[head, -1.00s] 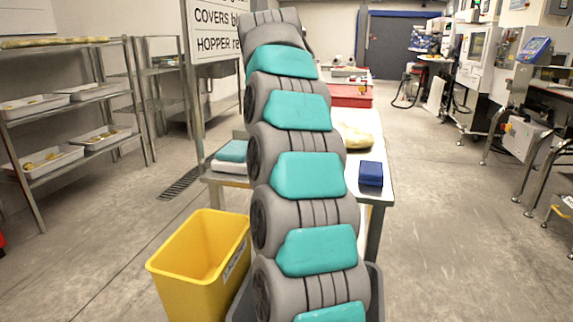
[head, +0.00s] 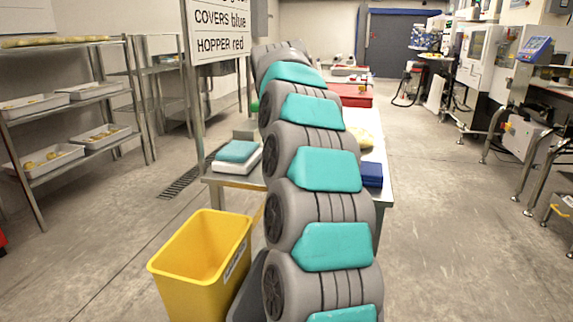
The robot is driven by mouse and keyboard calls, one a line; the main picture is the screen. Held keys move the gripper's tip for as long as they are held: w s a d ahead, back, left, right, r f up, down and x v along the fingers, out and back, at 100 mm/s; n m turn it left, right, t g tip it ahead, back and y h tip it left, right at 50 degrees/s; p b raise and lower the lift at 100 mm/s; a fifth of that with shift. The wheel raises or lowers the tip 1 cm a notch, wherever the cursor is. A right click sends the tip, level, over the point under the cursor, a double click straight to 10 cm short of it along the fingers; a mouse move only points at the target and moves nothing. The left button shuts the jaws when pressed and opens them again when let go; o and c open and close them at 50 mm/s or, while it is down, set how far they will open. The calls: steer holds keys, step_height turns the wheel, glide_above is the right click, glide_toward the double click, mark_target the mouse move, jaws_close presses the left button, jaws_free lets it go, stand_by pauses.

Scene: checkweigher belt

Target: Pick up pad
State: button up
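Several pad-like blocks lie on the steel table (head: 385,200). A teal pad (head: 237,150) rests on a white block (head: 240,166) at the table's left end. A dark blue pad (head: 372,173) lies near the front right, its left part hidden behind my arm. I cannot tell which one the task means. My grey and teal arm reaches up and away through the middle of the head view. My gripper is hidden beyond the arm's far end, so its state and distance from the pads do not show.
A yellow bin (head: 203,262) stands on the floor at the front left of the table. A red item (head: 355,95) and a pale yellowish item (head: 360,138) lie farther back. A sign (head: 216,30) reads "COVERS blue, HOPPER red".

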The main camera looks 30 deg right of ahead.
steer(key=shift+f+b, duration=0.25)
steer(key=shift+b, duration=0.05)
steer(key=shift+c, duration=0.2)
stand_by(0.3)
steer(key=c, duration=1.2)
steer(key=shift+r, duration=0.15)
steer(key=shift+r+p, duration=0.25)
steer(key=shift+p, duration=0.2)
steer(key=shift+r+b, duration=0.35)
steer(key=shift+r, duration=1.3)
steer(key=s+d, duration=0.1)
steer(key=s, duration=0.4)
steer(key=s+d+r+b, duration=0.1)
steer(key=s, duration=0.4)
steer(key=s+d+b, duration=0.1)
steer(key=s, duration=0.4)
steer(key=shift+s+d+r, duration=0.15)
steer(key=shift+s+r, duration=0.05)
steer(key=shift+s, duration=0.15)
